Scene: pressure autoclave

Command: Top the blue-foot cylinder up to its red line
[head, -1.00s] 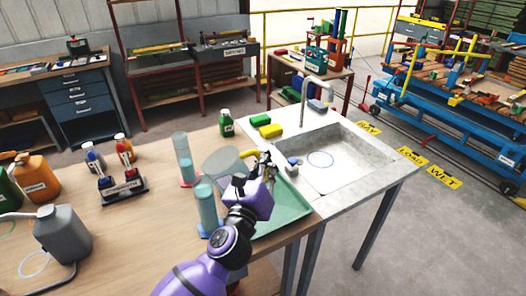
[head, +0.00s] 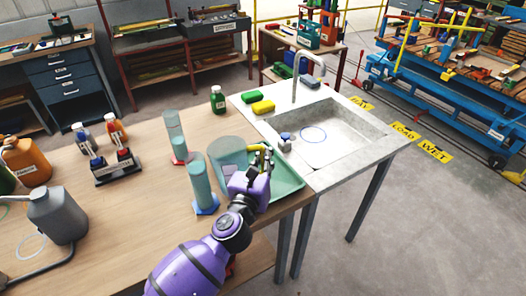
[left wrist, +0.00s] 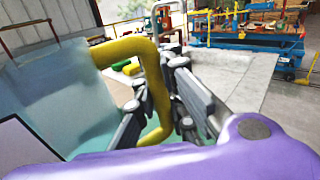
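The blue-foot cylinder (head: 201,185) stands upright on the wooden bench, holding teal liquid; its red line is too small to make out. A clear jug (head: 226,152) with a yellow handle is just right of and behind it, over the tray's left side. My left gripper (head: 262,162) is at the jug's handle. In the left wrist view its fingers (left wrist: 160,95) lie on both sides of the yellow handle (left wrist: 150,58) and seem closed on it. The jug's wall (left wrist: 65,95) fills the left there, looking roughly upright. My right gripper is not in view.
A red-foot cylinder (head: 175,135) stands behind the blue-foot one. A green bottle (head: 218,99) stands behind.

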